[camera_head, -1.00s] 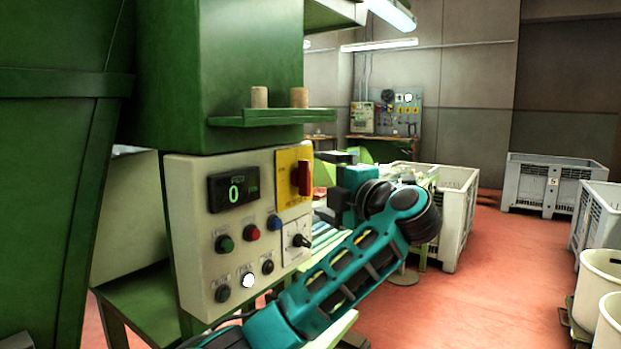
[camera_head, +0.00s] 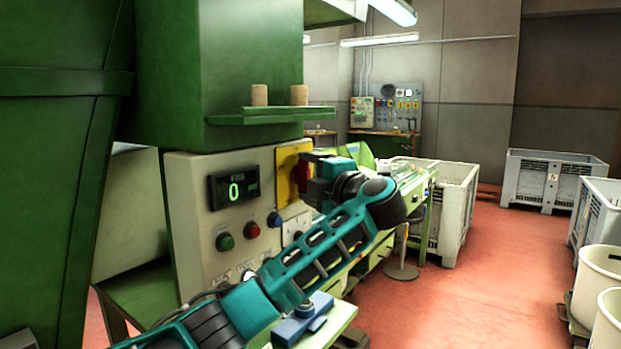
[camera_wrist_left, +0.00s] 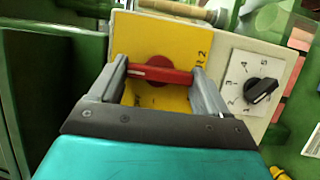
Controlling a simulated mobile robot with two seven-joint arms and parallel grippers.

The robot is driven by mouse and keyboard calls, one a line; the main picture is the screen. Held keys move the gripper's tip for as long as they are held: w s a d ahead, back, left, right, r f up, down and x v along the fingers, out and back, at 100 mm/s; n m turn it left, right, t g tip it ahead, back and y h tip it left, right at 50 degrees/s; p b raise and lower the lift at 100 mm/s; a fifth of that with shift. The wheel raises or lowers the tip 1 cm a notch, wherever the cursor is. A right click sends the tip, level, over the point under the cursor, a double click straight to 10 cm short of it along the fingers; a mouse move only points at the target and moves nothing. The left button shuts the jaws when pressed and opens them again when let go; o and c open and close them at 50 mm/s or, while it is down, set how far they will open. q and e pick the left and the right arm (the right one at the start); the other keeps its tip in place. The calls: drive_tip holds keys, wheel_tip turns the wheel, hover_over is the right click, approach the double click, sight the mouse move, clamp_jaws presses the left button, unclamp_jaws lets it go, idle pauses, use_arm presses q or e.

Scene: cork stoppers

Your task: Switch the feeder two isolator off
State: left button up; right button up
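The red isolator handle (camera_wrist_left: 158,72) sits on a yellow plate (camera_wrist_left: 150,40) marked with a "2" in the left wrist view. In the head view the yellow plate (camera_head: 286,178) shows at the control box's upper right, with the handle mostly hidden behind my gripper. My left gripper (camera_wrist_left: 160,76) is at the handle with its fingers wide apart, one at each end of the bar. The handle lies lengthwise between them. Whether the fingertips touch it is unclear. My right gripper is not in view.
The cream control box (camera_head: 195,215) has a lit display (camera_head: 234,187) reading 0 and several push buttons. A black rotary knob (camera_wrist_left: 260,90) on a numbered white plate sits beside the yellow plate. A green shelf (camera_head: 270,115) with two corks is above.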

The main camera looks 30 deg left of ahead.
use_arm(q)
drive_tip(key=c, duration=0.5)
